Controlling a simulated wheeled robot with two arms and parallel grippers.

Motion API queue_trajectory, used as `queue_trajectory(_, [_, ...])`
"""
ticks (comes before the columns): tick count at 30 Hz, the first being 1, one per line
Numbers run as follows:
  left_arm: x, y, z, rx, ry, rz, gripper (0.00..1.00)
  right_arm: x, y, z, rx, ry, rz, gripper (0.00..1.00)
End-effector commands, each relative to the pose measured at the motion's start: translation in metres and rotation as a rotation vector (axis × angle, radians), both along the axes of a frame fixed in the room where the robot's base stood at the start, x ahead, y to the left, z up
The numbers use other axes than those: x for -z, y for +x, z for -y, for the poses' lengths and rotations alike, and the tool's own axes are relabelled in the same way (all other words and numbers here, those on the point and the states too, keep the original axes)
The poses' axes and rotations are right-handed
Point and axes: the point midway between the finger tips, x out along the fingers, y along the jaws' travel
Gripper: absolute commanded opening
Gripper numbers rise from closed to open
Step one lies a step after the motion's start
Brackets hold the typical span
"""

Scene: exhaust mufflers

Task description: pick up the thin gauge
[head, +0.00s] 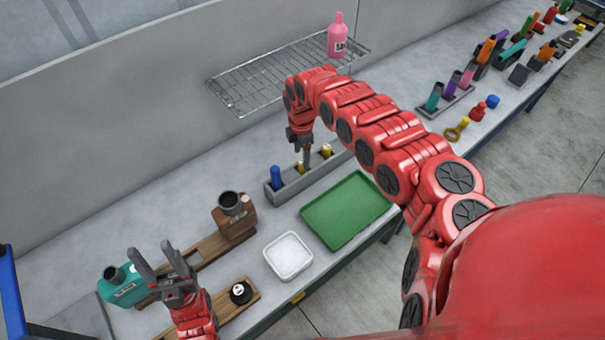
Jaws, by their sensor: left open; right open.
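A grey rack (318,171) on the bench holds a blue-topped piece (276,176) at its left end and two yellow-topped pieces, one in the middle (300,168) and one to the right (326,151). These look like gauges, but I cannot tell by thickness which is the thin one. My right gripper (306,168) points down at the rack, by the middle yellow piece; its fingers partly cover that area, and contact cannot be made out. It is open. My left gripper (158,258) is open and empty, fingers up, in front of the teal muffler.
A teal muffler (124,288) and a brown muffler (235,217) are on a wooden board. A wire shelf (255,88) bears a pink bottle (338,40). Several coloured tools stand far right.

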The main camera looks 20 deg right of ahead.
Motion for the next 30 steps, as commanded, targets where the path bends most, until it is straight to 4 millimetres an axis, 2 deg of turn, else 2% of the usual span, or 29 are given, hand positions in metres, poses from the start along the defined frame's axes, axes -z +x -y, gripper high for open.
queue_trajectory(1, [0.009,0.000,0.000,0.000,0.000,0.000,0.50,0.014,-0.001,0.001,0.001,0.002,-0.002,0.71])
queue_trajectory(3, [0.019,0.000,0.000,0.000,0.000,0.000,0.50,0.028,-0.001,0.002,0.001,0.002,-0.001,0.71])
queue_trajectory(5, [0.024,0.000,0.000,0.000,0.000,0.000,0.50,0.034,-0.001,0.002,0.001,0.001,0.000,0.71])
queue_trajectory(13, [0.022,0.000,0.000,0.000,0.000,0.000,0.50,0.034,-0.001,0.002,0.001,0.000,0.000,0.69])
queue_trajectory(24, [0.022,0.000,0.000,0.000,0.000,0.000,0.50,0.034,-0.001,0.002,0.001,0.000,-0.001,0.03])
queue_trajectory(25, [0.022,0.000,0.000,0.000,0.000,0.000,0.50,0.034,-0.001,0.002,0.001,0.000,-0.001,0.00])
queue_trajectory(30, [0.022,0.000,0.000,0.000,0.000,0.000,0.50,0.034,-0.001,0.002,0.001,0.000,-0.001,0.00])
